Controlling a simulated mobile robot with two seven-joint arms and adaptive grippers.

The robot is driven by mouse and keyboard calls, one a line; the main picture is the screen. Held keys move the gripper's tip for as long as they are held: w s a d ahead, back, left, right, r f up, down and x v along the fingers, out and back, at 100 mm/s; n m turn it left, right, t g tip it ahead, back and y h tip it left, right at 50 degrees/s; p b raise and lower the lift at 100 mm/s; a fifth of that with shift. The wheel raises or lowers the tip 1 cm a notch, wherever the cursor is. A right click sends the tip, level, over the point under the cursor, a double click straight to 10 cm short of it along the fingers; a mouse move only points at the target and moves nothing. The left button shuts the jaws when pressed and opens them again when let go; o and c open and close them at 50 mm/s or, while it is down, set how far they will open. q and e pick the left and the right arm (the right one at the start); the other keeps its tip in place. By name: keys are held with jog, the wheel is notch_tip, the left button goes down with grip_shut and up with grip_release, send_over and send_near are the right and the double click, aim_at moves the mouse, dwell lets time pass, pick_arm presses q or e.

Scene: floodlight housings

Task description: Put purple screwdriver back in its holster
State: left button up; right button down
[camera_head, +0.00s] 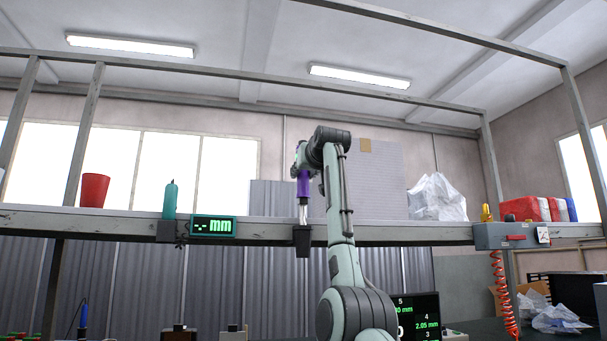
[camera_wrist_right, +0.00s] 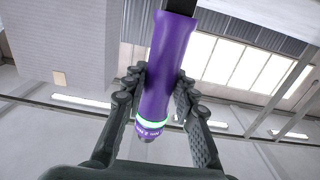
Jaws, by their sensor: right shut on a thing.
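The purple screwdriver (camera_head: 303,186) hangs upright in the head view, its metallic lower part just above or entering a black holster (camera_head: 302,241) on the beam; I cannot tell how deep it sits. In the right wrist view the purple body (camera_wrist_right: 168,65) runs between the fingers, with a glowing green ring near one end and a black piece at the other. My right gripper (camera_wrist_right: 160,95) is shut on the purple screwdriver. In the head view its fingers are largely hidden by my arm. My left gripper does not show.
A grey box (camera_head: 510,236) with a red coiled hose hangs at right.

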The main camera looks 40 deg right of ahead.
aim_at(304, 199)
jog(key=shift+s+r+p, duration=0.1)
jog(key=shift+r+p, duration=0.05)
jog(key=shift+p, duration=0.3)
dwell(1.2)
jog(key=shift+f+b, duration=2.9)
jog(key=shift+f, duration=0.85)
jog(key=c, duration=1.1)
grip_release()
jog(key=shift+c, duration=0.2)
jog(key=shift+f, duration=0.1)
jog(key=v, duration=1.2)
